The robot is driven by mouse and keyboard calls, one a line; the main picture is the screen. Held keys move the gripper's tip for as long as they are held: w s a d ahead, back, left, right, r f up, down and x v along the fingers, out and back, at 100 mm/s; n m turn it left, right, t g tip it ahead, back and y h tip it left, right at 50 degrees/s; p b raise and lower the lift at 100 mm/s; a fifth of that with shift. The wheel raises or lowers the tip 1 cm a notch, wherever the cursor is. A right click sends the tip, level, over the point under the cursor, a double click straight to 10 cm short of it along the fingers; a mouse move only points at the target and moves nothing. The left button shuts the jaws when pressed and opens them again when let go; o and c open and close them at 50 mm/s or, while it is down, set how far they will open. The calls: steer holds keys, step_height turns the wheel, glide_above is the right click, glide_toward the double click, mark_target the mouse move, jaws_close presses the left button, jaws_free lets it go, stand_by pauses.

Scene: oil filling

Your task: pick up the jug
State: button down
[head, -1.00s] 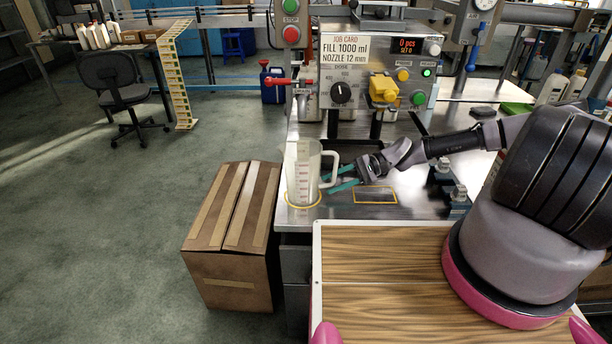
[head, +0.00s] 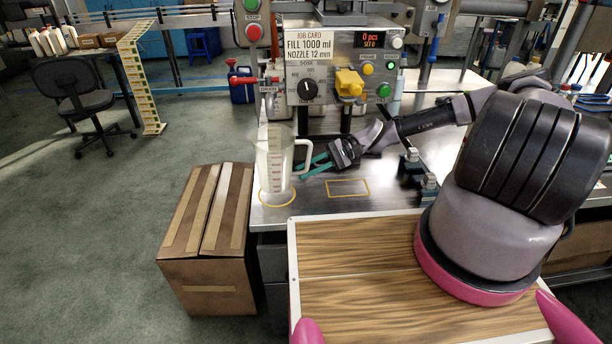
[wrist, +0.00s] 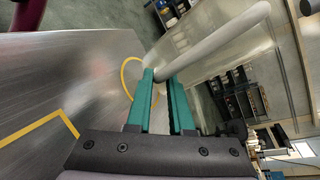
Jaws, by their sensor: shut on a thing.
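The jug (head: 273,165) is a clear, whitish measuring jug with level marks and a handle on its right side. It is upright, a little above the yellow circle (head: 263,200) on the metal bench. My gripper (head: 308,168), with green fingers, reaches in from the right and is shut on the jug's handle. In the wrist view the fingers (wrist: 163,88) sit around the pale handle (wrist: 225,38), and the clear jug wall (wrist: 205,55) shows beyond it.
The filling machine panel (head: 345,70) with knob and buttons stands behind the jug. A yellow rectangle (head: 347,188) marks bare bench to the right. A cardboard box (head: 207,240) stands on the floor left of the bench. A wood-patterned board (head: 370,285) lies in front.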

steer(key=s, duration=1.7)
steer(key=shift+s, duration=0.25)
steer(key=shift+w+d+f, duration=0.1)
